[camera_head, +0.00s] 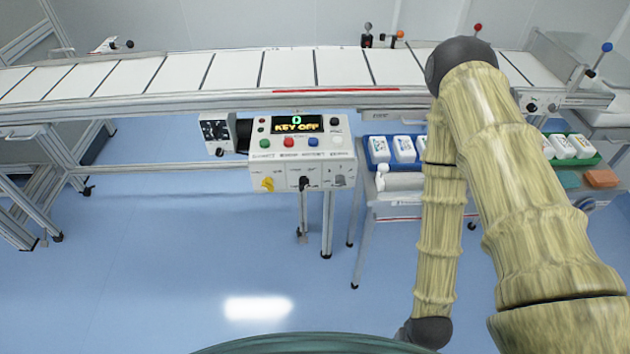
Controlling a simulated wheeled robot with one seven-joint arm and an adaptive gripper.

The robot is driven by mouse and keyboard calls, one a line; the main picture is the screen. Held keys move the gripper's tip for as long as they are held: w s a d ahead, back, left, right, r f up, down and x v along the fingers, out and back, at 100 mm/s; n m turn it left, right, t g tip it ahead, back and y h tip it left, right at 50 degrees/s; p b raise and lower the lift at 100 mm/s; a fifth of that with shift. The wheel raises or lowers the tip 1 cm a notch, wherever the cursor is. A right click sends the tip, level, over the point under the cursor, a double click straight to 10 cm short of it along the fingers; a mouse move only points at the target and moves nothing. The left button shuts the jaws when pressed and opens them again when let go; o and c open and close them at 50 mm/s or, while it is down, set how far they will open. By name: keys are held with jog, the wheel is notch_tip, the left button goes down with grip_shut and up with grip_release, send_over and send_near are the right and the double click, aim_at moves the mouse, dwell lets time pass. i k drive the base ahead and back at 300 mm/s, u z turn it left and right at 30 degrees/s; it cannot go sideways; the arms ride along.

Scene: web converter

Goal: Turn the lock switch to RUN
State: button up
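A white control box (300,150) hangs at the front of the conveyor. Its display (297,124) reads "0" and "KEY OFF". Its lower front carries a yellow knob (267,184), a black switch (304,183) and a grey switch (340,181). Their labels are too small to read, so I cannot tell which is the lock switch or where RUN lies. My arm stands on the right, and its forearm runs down to a dark joint near the bottom edge. My gripper is not visible, and nothing of mine touches the box.
The conveyor (180,72) spans the back. A black-faced box (214,131) hangs left of the control box. On the right, a cart holds a blue tray (378,147) of white packs, a white roll (402,181) and an orange block (601,178). The blue floor in front is clear.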

aim_at(266, 183)
jog(key=u, duration=2.25)
jog(key=k, duration=0.55)
jog(key=z, duration=1.05)
